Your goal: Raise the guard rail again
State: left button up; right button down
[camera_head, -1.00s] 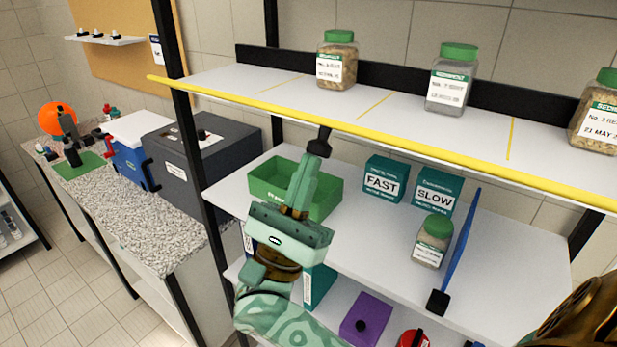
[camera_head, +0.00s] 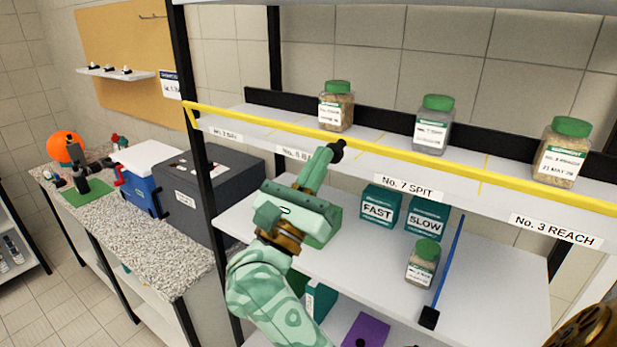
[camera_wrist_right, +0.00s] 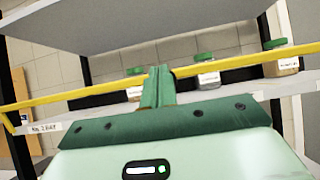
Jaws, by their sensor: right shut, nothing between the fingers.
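The guard rail (camera_head: 430,166) is a long yellow bar along the front of the upper shelf (camera_head: 270,134). It stands a little above the shelf's front edge, with a yellow end arm at the left. My right gripper (camera_head: 337,151) is shut and empty, with its dark tips at the rail's underside. I cannot tell for certain whether they touch. In the right wrist view the rail (camera_wrist_right: 80,95) runs across behind the closed fingers (camera_wrist_right: 158,86), which hide a short part of it. My left gripper is not in view.
Green-lidded jars (camera_head: 336,108), (camera_head: 433,126), (camera_head: 562,153) stand on the upper shelf behind the rail. Below are the FAST box (camera_head: 380,208), the SLOW box (camera_head: 425,220), another jar (camera_head: 421,264) and a blue-handled tool (camera_head: 449,262). A black post (camera_head: 199,165) stands left.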

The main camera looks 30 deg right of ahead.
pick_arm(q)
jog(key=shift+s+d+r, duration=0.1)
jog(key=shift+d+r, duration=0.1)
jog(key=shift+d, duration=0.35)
pick_arm(e)
jog(key=shift+w+d+r, duration=0.15)
jog(key=shift+d+r, duration=0.3)
jog(key=shift+r, duration=0.15)
jog(key=shift+w+d+r, duration=0.15)
jog(key=shift+d+r, duration=0.25)
jog(key=shift+r, duration=0.15)
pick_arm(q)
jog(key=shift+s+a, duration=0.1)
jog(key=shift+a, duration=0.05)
